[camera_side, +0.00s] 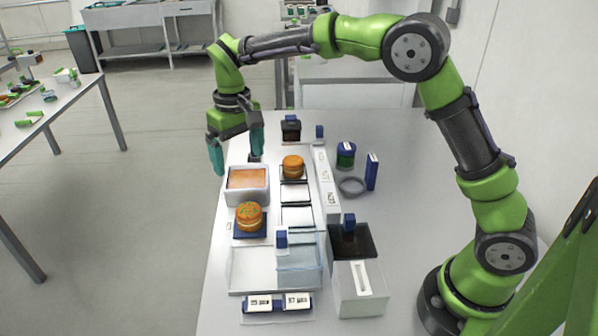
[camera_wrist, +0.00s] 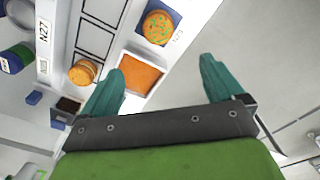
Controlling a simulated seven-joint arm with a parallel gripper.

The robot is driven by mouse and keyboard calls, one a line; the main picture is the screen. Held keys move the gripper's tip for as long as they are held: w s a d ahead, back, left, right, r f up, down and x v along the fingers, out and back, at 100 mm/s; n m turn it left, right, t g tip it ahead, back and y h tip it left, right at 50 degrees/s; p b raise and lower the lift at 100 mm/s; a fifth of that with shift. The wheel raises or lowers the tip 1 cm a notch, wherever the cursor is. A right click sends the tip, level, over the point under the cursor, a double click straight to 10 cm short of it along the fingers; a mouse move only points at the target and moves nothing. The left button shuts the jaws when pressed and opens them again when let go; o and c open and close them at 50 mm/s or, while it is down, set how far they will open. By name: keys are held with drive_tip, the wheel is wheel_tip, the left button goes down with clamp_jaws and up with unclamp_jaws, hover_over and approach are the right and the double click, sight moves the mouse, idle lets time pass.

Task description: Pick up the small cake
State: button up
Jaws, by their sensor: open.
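A small round orange-brown cake (camera_side: 292,167) sits on a row of pale square pads in the middle of the table. It also shows in the wrist view (camera_wrist: 82,72), left of my gripper's left finger. A second round cake (camera_side: 249,216), with green bits on top, sits on a dark blue plate nearer the front; it also shows in the wrist view (camera_wrist: 158,28). My gripper (camera_side: 236,165) has teal fingers spread wide and empty, above the table's left edge, to the left of the small cake. Its fingers also show in the wrist view (camera_wrist: 162,67).
A white tray with an orange filling (camera_side: 247,180) stands between my gripper and the plated cake. A clear box (camera_side: 298,262), dark bin (camera_side: 351,243) and white box (camera_side: 359,292) stand in front.

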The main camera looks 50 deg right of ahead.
sight(250, 210)
drive_tip(key=f, duration=1.1)
drive_tip(key=shift+s+f, duration=0.15)
drive_tip(key=shift+s, duration=0.1)
drive_tip(key=f, duration=0.4)
drive_tip(key=shift+s+f, duration=0.1)
drive_tip(key=shift+s, duration=0.25)
drive_tip(key=shift+f, duration=0.55)
drive_tip(key=c, duration=0.7)
